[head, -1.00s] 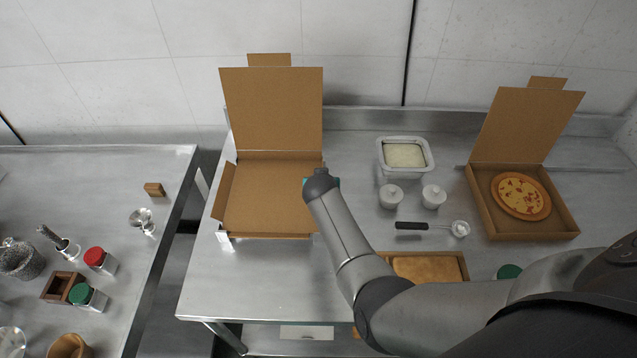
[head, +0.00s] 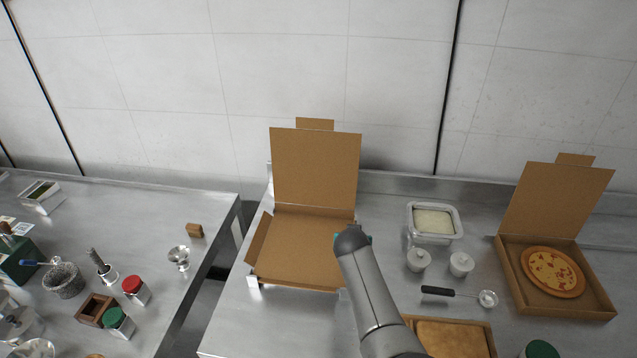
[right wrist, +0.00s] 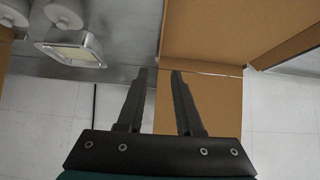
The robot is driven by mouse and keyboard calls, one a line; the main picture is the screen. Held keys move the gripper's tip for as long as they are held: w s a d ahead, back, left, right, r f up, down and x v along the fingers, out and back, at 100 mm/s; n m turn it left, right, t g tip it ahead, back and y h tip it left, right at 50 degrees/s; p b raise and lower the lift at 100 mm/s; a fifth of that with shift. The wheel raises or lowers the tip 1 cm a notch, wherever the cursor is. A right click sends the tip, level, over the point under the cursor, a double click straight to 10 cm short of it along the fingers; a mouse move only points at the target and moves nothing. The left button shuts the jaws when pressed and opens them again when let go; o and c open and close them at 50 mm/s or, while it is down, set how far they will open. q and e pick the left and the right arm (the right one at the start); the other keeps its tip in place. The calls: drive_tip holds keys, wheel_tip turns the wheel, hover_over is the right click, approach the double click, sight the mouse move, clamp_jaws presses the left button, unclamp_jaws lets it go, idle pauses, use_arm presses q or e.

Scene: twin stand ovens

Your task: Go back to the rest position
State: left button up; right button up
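My right arm reaches up from the bottom of the head view, its wrist end over the right edge of the open, empty pizza box (head: 300,250). Its fingers are hidden there behind the wrist. In the right wrist view my right gripper (right wrist: 159,72) has two dark fingers apart with nothing between them. The box's cardboard (right wrist: 205,35) shows beyond the fingertips; I cannot tell whether they touch it. My left gripper is not in view.
An open box with a pizza (head: 552,272) stands at the right. A white-filled container (head: 434,222), two lidded pots and a ladle (head: 460,295) lie between. A left table (head: 215,215) holds jars and a mortar, with a gap between tables.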

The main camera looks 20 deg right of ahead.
drive_tip(key=shift+s, duration=0.1)
drive_tip(key=s+d+n+g, duration=0.1)
drive_tip(key=s+n+g, duration=0.1)
drive_tip(key=s, duration=1.1)
drive_tip(key=s+a+r+n+g+y, duration=0.1)
drive_tip(key=s+a+r+n+y, duration=0.3)
drive_tip(key=s, duration=0.7)
drive_tip(key=s+a+r+n+g, duration=0.1)
drive_tip(key=s+a+r+g, duration=0.1)
drive_tip(key=s+a, duration=0.6)
drive_tip(key=s+d+f+b, duration=0.15)
drive_tip(key=f+b, duration=0.55)
drive_tip(key=f, duration=1.1)
drive_tip(key=s+d+f+b, duration=0.1)
drive_tip(key=s+f+b, duration=0.35)
drive_tip(key=f, duration=1.35)
drive_tip(key=s+d+f+g+b, duration=0.1)
drive_tip(key=s+f+b, duration=0.5)
drive_tip(key=f, duration=0.5)
drive_tip(key=s+d+f+g+b, duration=0.1)
drive_tip(key=s+f+b, duration=0.5)
drive_tip(key=f, duration=0.6)
drive_tip(key=shift+s+d, duration=0.35)
drive_tip(key=shift+s, duration=0.4)
